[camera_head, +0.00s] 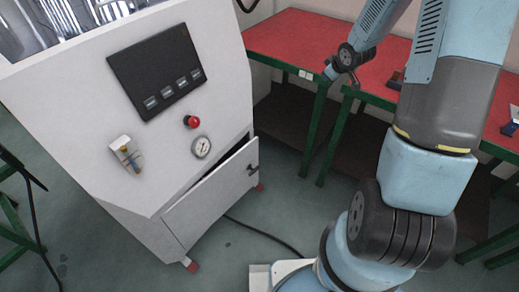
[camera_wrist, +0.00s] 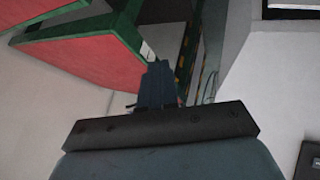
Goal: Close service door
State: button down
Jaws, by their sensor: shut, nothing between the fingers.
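The white generator (camera_head: 75,105) stands at the left in the head view. Its service door (camera_head: 212,200) is a white panel low on the front, standing slightly ajar with a dark gap along its top edge. A small dark latch (camera_head: 251,169) sits near the door's right edge. My gripper (camera_head: 329,73) is up and to the right of the door, near the red table edge, well apart from the door. In the wrist view my gripper's fingers (camera_wrist: 158,82) are together and hold nothing. The door cannot be made out clearly there.
Red-topped tables (camera_head: 300,38) with green legs stand behind, close to my gripper. A black cable (camera_head: 265,235) lies on the floor, otherwise clear before the door.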

notch_tip(320, 180, down, 14)
jog(key=w+a+n+y, duration=0.2)
jog(key=a+y, duration=0.1)
jog(key=m+t+y, duration=0.2)
jog(key=t+y, duration=0.3)
jog(key=y, duration=0.4)
send_near(255, 145)
jog(key=x, duration=0.7)
jog(key=shift+w+f, duration=0.1)
jog(key=shift+f, duration=0.05)
